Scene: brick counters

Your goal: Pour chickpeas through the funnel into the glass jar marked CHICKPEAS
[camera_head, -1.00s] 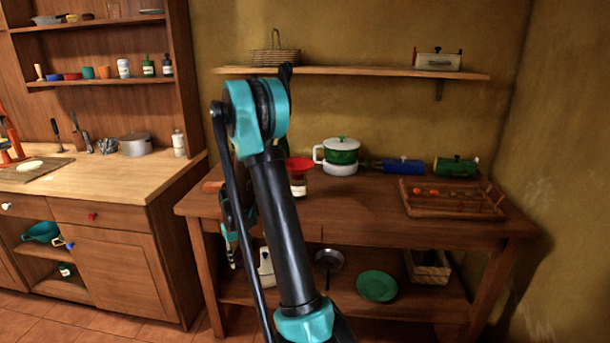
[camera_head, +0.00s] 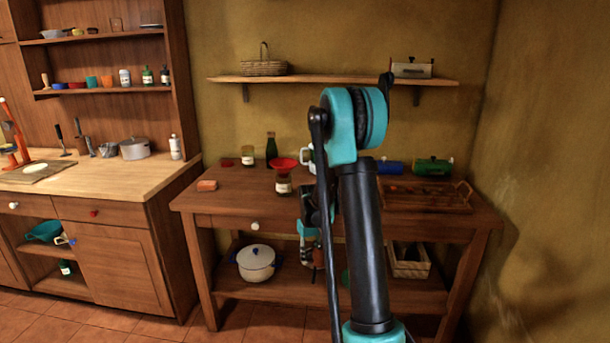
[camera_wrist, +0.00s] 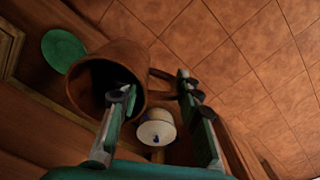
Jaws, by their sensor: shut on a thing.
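The red funnel (camera_head: 284,162) sits in the mouth of a glass jar (camera_head: 284,186) with a pale label, on the brick counter's wooden table. The label is too small to read. My gripper (camera_head: 312,250) is low, in front of the table's front edge, right of the jar and below the tabletop. In the wrist view my gripper (camera_wrist: 155,95) is shut on a brown mug (camera_wrist: 108,62); one finger overlaps its opening and the other is by its handle (camera_wrist: 165,78). The mug's inside is dark, so I cannot see any chickpeas. My arm hides part of the table.
Another jar (camera_head: 248,155), a dark bottle (camera_head: 271,148) and a reddish-brown block (camera_head: 206,186) stand on the table's left. A wooden tray (camera_head: 425,207) is at right. A white pot (camera_head: 256,264) and a basket (camera_head: 408,268) are on the lower shelf.

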